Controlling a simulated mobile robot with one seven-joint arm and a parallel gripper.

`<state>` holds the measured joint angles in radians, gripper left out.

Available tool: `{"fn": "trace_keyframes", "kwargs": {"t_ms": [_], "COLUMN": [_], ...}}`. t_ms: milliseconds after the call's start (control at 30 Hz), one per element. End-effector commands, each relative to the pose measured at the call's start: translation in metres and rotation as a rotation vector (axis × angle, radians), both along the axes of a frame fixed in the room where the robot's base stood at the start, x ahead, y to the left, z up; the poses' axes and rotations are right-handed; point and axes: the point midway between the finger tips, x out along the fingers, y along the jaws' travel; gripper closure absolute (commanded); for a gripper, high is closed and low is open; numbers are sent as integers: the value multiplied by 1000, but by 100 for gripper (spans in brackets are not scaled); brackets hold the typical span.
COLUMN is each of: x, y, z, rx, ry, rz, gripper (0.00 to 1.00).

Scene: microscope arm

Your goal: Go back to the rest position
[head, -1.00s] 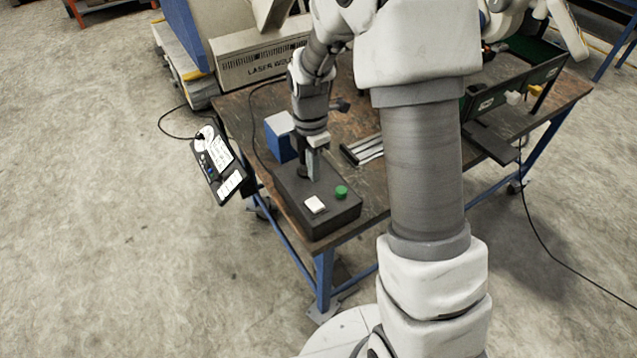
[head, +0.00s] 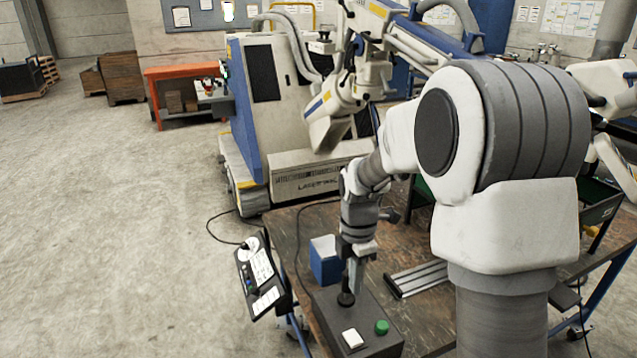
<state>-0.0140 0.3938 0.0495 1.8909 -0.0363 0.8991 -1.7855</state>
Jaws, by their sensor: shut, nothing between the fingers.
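My gripper (head: 353,284) is shut and points down over the dark control box (head: 366,318) at the front left of the table. Its fingertips are close to a black round knob (head: 346,299) on the box; I cannot tell whether they touch it. My arm reaches in from the right of the picture, with a large white and grey joint in front of the table's right part.
A blue box (head: 325,265) stands just left of my gripper. Metal rails (head: 418,278) lie on the wooden table (head: 300,226) to the right. A control pendant (head: 262,285) hangs at the table's left edge. A large laser machine (head: 275,120) stands behind. The floor at left is open.

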Motion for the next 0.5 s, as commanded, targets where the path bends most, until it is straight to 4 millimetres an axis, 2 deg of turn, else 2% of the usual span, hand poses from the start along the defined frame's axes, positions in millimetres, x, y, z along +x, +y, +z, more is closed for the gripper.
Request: {"fn": "trace_keyframes", "kwargs": {"t_ms": [167, 300, 500], "x": [-13, -34, -68], "y": [-3, -7, -11], "z": [30, 64, 104], "rx": [-3, 5, 39], "ry": [-52, -115, -202], "rz": [-151, -362, -673], "gripper": [100, 100, 100]}}
